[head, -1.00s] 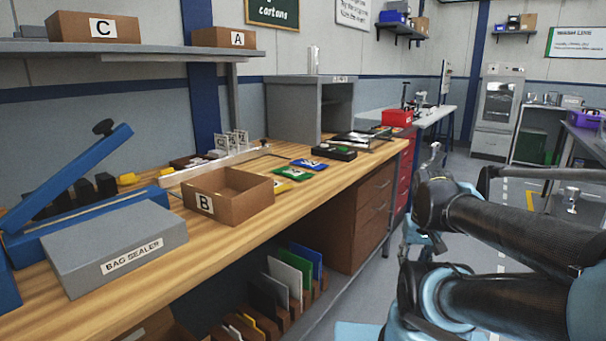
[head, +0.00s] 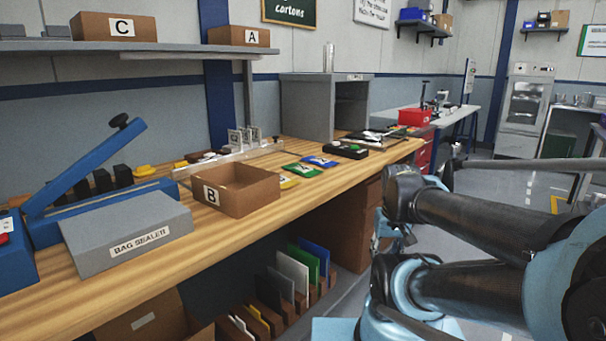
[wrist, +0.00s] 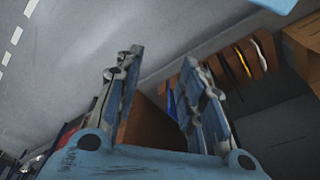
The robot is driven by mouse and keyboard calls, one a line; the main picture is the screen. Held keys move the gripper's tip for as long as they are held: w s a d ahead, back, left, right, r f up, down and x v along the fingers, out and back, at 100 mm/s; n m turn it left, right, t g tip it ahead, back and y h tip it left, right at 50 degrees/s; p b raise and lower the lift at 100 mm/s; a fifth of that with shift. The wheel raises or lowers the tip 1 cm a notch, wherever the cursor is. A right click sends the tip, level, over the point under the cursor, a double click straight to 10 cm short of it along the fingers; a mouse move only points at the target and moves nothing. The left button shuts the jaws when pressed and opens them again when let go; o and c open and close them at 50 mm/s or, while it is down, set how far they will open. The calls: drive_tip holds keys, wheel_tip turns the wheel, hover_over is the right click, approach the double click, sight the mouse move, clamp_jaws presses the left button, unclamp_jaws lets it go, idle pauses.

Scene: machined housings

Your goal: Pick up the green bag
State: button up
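The green bag (head: 302,170) lies flat on the wooden workbench, between a blue bag (head: 321,161) and a yellow bag (head: 288,183) partly hidden by the box marked B. My gripper (wrist: 150,90) is open and empty in the wrist view, its two fingers well apart. It points toward the floor and the shelving under the bench. The bag is not visible in the wrist view. In the head view my arm is at the right, off the bench, and the fingers cannot be made out there.
Cardboard box B (head: 236,190) stands left of the green bag. A black button box (head: 345,150) lies beyond the blue bag. The grey bag sealer (head: 128,236) is at the front left, a grey cabinet (head: 307,108) behind. Coloured folders (head: 293,270) stand under the bench. Floor is open at right.

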drive_tip(key=o, duration=0.9)
drive_tip(key=shift+a+r, duration=0.25)
drive_tip(key=shift+r, duration=0.85)
drive_tip(key=shift+o, duration=0.6)
drive_tip(key=w+a+r+n, duration=0.2)
drive_tip(key=w+r, duration=0.5)
drive_tip(key=w+a+r+n+y, duration=0.1)
drive_tip(key=w+a+r+n, duration=0.1)
drive_tip(key=w+r, duration=0.5)
drive_tip(key=shift+w+a, duration=0.25)
drive_tip(key=shift+a, duration=0.55)
wheel_tip(320, 180, up, 12)
drive_tip(key=n+y, duration=0.2)
drive_tip(key=n, duration=0.3)
hover_over(305, 168)
drive_tip(key=s+d, duration=0.4)
drive_tip(key=d, duration=0.1)
drive_tip(key=shift+t, duration=0.4)
drive_tip(key=x, duration=1.7)
drive_tip(key=shift+s+a, duration=0.15)
drive_tip(key=shift+s, duration=0.1)
